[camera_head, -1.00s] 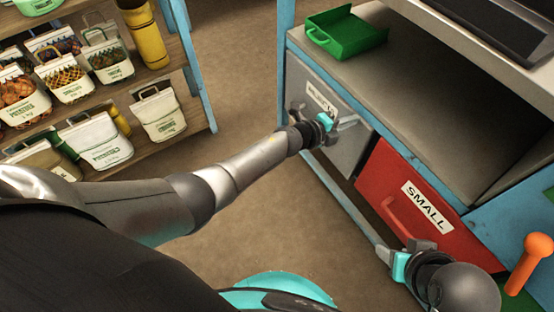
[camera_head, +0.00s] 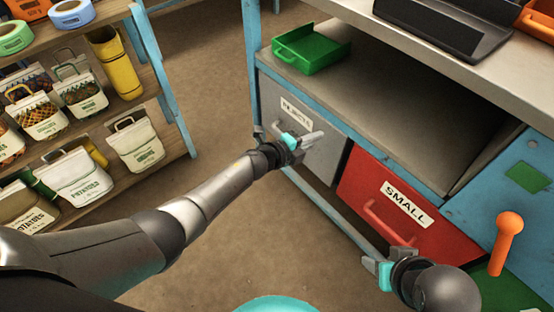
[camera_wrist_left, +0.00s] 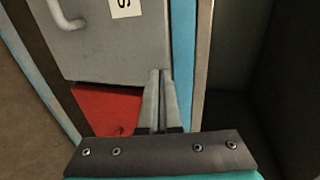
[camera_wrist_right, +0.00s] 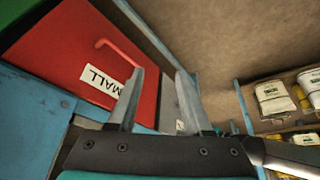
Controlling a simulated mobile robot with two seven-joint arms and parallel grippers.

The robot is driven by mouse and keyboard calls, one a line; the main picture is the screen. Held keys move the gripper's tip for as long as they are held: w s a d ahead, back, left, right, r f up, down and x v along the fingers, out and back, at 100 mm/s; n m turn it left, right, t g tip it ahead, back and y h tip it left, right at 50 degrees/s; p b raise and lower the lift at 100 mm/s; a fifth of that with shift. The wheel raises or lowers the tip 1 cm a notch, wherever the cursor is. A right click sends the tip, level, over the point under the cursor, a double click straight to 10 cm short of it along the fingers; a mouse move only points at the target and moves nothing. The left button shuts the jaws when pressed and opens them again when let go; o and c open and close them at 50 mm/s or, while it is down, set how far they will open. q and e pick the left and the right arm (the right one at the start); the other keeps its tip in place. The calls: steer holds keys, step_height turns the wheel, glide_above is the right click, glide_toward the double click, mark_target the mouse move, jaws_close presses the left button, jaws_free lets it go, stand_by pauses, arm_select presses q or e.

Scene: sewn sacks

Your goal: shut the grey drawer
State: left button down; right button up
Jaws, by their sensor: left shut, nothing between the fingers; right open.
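The grey drawer (camera_head: 325,160) is in the cabinet's left bay in the head view, with a white label high on its front. I cannot tell for sure whether it stands out from the frame. My left gripper (camera_head: 316,136) is shut and empty in front of it, just below the label, hiding part of the front. In the left wrist view the shut fingertips (camera_wrist_left: 160,74) are at the grey drawer front's edge (camera_wrist_left: 110,48); contact is unclear. A grey handle shows there. My right gripper (camera_head: 385,265) is open and empty below the red drawer; its fingers (camera_wrist_right: 158,72) show in the right wrist view.
The red drawer (camera_head: 400,215), labelled SMALL, is right of the grey one. A green tray (camera_head: 312,48) is on the cabinet's shelf above. An orange knob (camera_head: 509,222) stands at the right. A rack with white sacks (camera_head: 135,148) is at the left. Bare floor lies between.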

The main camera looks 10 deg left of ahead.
arm_select(q)
steer(key=p+v, duration=0.5)
steer(key=v, duration=0.4)
steer(key=shift+s+a+r, duration=0.15)
steer(key=shift+s+a, duration=0.1)
arm_select(e)
step_height(320, 180, down, 12)
steer(key=s+g, duration=0.2)
steer(key=shift+s+d+r, duration=0.15)
steer(key=shift+s+r, duration=0.05)
steer(key=shift+r, duration=0.05)
